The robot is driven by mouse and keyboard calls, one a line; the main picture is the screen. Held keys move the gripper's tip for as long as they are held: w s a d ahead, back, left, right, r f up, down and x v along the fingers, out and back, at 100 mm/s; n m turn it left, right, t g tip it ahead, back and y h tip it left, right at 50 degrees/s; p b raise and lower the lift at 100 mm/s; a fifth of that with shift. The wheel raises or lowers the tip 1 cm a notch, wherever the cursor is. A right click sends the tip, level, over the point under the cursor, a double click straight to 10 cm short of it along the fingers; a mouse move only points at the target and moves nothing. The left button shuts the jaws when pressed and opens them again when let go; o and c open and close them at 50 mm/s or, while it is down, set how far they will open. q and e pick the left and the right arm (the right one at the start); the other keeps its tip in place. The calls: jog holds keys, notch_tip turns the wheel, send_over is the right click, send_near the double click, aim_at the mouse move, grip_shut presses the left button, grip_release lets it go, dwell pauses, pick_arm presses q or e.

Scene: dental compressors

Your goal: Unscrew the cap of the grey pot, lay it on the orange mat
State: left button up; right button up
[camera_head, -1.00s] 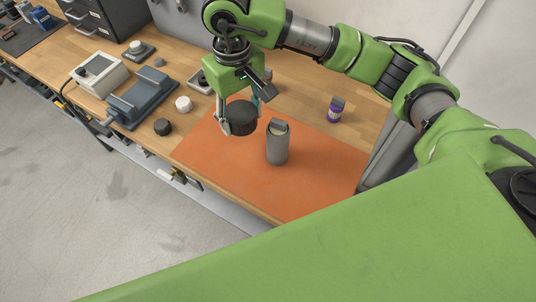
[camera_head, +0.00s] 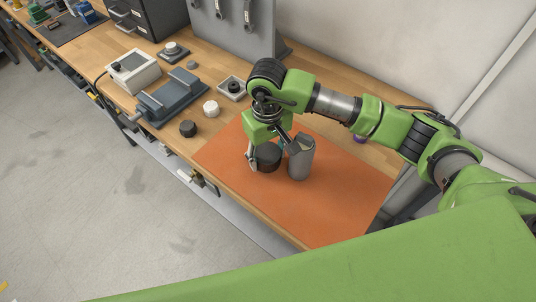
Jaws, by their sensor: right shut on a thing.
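The grey pot (camera_head: 301,162) stands upright on the orange mat (camera_head: 330,212). The black cap (camera_head: 267,158) is off the pot, just to its left. My right gripper (camera_head: 262,160) is shut on the cap, pointing down, with its fingers on the cap's sides. The cap is low over the mat; I cannot tell whether it touches it. Part of the gripper covers the left side of the pot's rim. My left gripper is not in view.
A black round lid (camera_head: 188,128), a white round piece (camera_head: 211,108) and a grey vice-like device (camera_head: 172,97) are on the bench left of the mat. A purple container is mostly hidden behind my right arm. The mat's front part is clear.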

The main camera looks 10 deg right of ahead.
jog(key=shift+f, duration=0.6)
jog(key=shift+f, duration=0.15)
jog(key=o, duration=1.2)
jog(key=shift+o, duration=0.2)
